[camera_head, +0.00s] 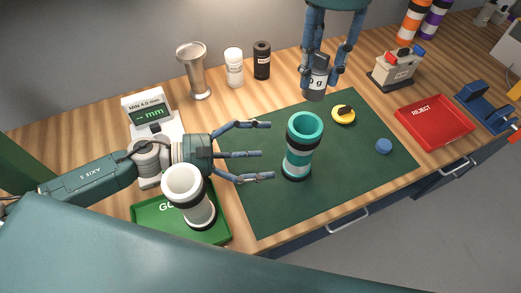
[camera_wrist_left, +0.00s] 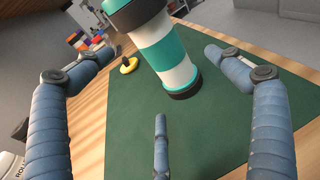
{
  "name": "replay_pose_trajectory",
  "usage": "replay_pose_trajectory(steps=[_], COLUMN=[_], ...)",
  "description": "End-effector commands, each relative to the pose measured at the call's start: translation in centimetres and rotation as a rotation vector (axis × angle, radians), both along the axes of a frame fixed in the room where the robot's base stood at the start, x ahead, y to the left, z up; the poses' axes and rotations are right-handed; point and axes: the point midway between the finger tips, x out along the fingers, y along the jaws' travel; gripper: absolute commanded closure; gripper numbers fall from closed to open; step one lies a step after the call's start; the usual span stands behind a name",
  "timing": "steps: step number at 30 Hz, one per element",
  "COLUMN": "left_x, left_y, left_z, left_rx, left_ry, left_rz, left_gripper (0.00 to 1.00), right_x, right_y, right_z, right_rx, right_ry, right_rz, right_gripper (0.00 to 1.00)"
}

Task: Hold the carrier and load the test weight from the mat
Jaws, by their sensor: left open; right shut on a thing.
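The carrier (camera_head: 302,145), a teal and white tube with black bands and an open top, stands upright on the dark green mat (camera_head: 265,215). My left gripper (camera_head: 262,152) is open and empty just left of it, fingers pointing at it and apart from it. In the left wrist view the carrier (camera_wrist_left: 168,55) shows beyond the spread fingers, its top cut off. My right gripper (camera_head: 332,62) is shut on the grey test weight (camera_head: 315,88), whose label partly shows "0 g", at the mat's back edge. I cannot tell whether the weight is lifted clear.
A white carrier (camera_head: 190,195) stands in the green tray (camera_head: 150,215). A gauge (camera_head: 150,112), a metal cup (camera_head: 194,70) and two bottles stand behind. A yellow disc (camera_head: 343,115) and blue cap (camera_head: 383,146) lie on the mat. The red reject tray (camera_head: 435,125) is right.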

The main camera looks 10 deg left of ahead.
Motion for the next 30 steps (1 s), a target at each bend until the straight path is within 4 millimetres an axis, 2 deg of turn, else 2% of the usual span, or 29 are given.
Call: replay_pose_trajectory(steps=[5,12,17,29,30], left_x=[0.6,2.1,2.8,3.1,3.1], left_y=[-1.0,-4.3,-5.9,-6.6,-6.6], left_z=[-0.7,-1.3,-1.7,-2.0,-2.0], left_rx=[0.021,0.019,0.019,0.021,0.021], left_ry=[-0.012,-0.012,-0.010,-0.009,-0.009], left_rz=[0.011,0.011,0.011,0.011,0.011], left_gripper=[0.07,0.07,0.07,0.07,0.15], right_x=[0.0,0.0,0.0,0.0,0.0], right_y=[0.0,0.0,0.0,0.0,0.0], right_z=[0.0,0.0,0.0,0.0,0.0], right_rx=[0.000,0.000,0.000,0.000,0.000], right_ry=[-0.001,-0.001,-0.001,-0.001,-0.001], right_rz=[0.000,0.000,0.000,0.000,0.000], right_gripper=[1.00,1.00,1.00,1.00,1.00])
